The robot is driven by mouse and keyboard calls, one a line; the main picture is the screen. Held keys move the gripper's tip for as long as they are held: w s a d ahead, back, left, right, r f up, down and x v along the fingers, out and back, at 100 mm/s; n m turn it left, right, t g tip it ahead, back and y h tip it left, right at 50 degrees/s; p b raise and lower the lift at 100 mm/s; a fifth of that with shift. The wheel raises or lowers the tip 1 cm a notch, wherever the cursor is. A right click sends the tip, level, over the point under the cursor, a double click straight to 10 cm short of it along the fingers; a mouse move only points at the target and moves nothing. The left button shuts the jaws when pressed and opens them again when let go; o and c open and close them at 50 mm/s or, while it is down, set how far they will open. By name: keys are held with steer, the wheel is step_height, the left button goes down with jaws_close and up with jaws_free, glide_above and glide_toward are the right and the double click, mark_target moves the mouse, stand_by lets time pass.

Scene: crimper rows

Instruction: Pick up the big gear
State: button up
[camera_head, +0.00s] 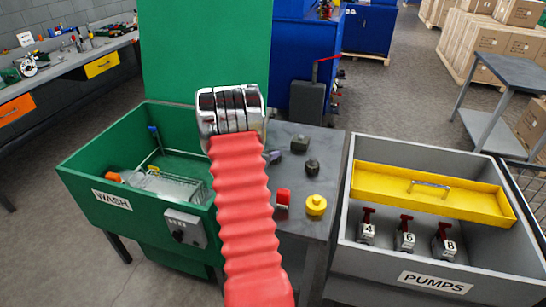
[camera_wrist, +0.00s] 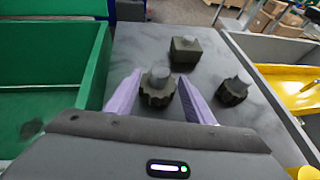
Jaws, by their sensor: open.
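A dark toothed gear (camera_wrist: 157,90) with a grey knob on top stands on the grey table, seen in the wrist view. A second dark gear (camera_wrist: 233,92) stands to its right, and in the head view it is the dark round piece (camera_head: 312,167). The first looks slightly larger in the wrist view, but nearness may cause that. My gripper (camera_wrist: 160,77) is open, its two lilac fingers on either side of the first gear. I cannot tell whether they touch it. In the head view my arm hides that gear, and a bit of lilac finger shows.
A dark square block (camera_wrist: 186,52) stands behind the gears. A red piece (camera_head: 283,198) and a yellow round piece (camera_head: 316,205) stand nearer on the table. The green wash tub (camera_head: 85,165) is left, and the grey pumps bin (camera_head: 350,285) with a yellow tray (camera_head: 385,182) is right.

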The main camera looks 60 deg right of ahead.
mark_target(271, 151)
steer(key=x, duration=0.4)
steer(key=shift+d+f, duration=0.1)
steer(key=shift+d, duration=0.3)
steer(key=shift+c, duration=0.6)
steer(key=shift+a+f, duration=0.1)
jaws_close()
